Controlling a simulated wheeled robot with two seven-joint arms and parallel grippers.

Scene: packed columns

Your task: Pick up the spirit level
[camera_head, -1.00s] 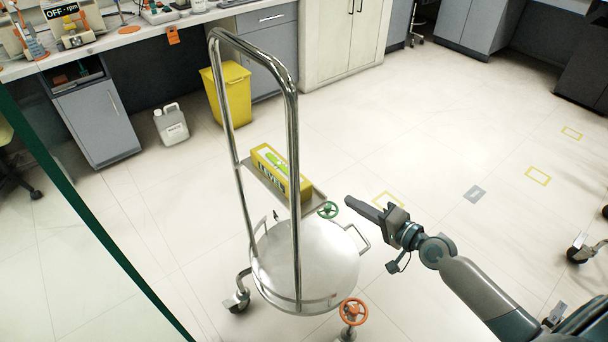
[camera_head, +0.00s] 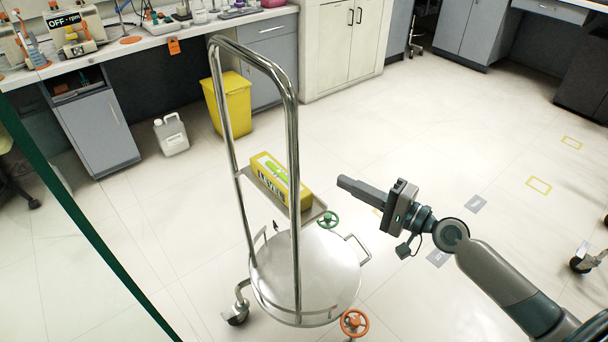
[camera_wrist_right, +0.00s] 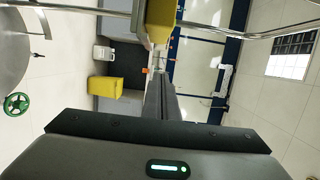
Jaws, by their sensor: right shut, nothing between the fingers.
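The spirit level (camera_head: 282,182) looks like a yellow block with a green strip on top and dark lettering on its side. It rests on a small metal shelf (camera_head: 318,207) of the chrome-railed cart, partly behind a rail post. My right gripper (camera_head: 343,183) is shut and empty, apart from the level and to its right, pointing left toward it. In the right wrist view the shut fingers (camera_wrist_right: 160,98) point up the picture, and a yellow block that seems to be the level (camera_wrist_right: 160,20) shows beyond their tips. My left gripper is not in view.
Below are a round steel lid (camera_head: 310,275), a green valve wheel (camera_head: 328,219) and an orange one (camera_head: 354,323). A yellow bin (camera_head: 232,105) and white jug (camera_head: 171,135) stand behind. Floor to the right is open.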

